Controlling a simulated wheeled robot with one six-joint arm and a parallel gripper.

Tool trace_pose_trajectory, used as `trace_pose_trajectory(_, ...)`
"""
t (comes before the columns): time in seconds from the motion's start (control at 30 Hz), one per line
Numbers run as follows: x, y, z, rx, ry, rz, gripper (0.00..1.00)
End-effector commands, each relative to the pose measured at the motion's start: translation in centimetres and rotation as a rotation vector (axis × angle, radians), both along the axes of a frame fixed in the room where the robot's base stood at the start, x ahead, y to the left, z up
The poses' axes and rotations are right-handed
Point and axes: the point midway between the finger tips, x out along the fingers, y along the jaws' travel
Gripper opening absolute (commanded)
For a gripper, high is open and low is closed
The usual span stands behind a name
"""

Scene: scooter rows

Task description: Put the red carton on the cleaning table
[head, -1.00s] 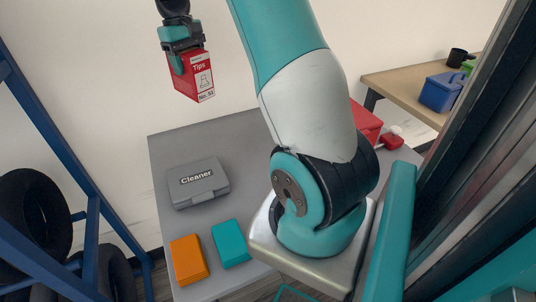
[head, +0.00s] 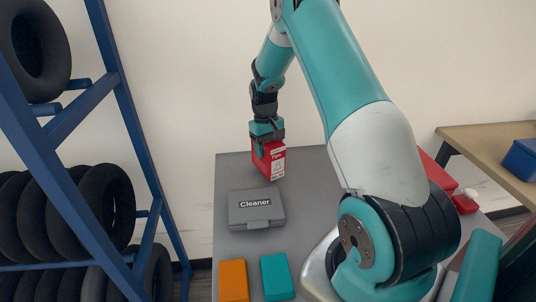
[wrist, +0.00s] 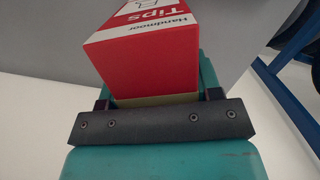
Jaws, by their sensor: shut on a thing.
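I cannot tell whether the carton's bottom touches the tabletop. No sign in view names the table; a grey case (head: 256,209) labelled "Cleaner" lies on it in front of the carton.
An orange block (head: 233,281) and a teal block (head: 277,277) lie near the table's front. A red box (head: 437,174) is on the right, partly behind my arm. A blue rack (head: 125,110) with black tyres stands left. A wooden table (head: 492,150) with a blue box (head: 521,159) stands right.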

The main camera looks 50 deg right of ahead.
Motion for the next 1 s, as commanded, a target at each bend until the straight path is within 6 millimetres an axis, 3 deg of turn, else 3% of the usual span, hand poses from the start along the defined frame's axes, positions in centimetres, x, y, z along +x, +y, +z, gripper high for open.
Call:
trace_pose_trajectory(0.2, 0.0, 0.0, -2.6, 0.000, 0.001, -0.001, 0.29)
trace_pose_trajectory(0.57, 0.0, 0.0, -3.1, 0.000, 0.000, 0.000, 0.29)
trace_pose_trajectory(0.6, 0.0, 0.0, -3.0, 0.000, 0.000, 0.000, 0.68)
trace_pose_trajectory(0.67, 0.0, 0.0, -3.0, 0.000, 0.001, 0.000, 0.81)
trace_pose_trajectory(1.0, 0.0, 0.0, -2.5, 0.000, 0.000, 0.000, 0.84)
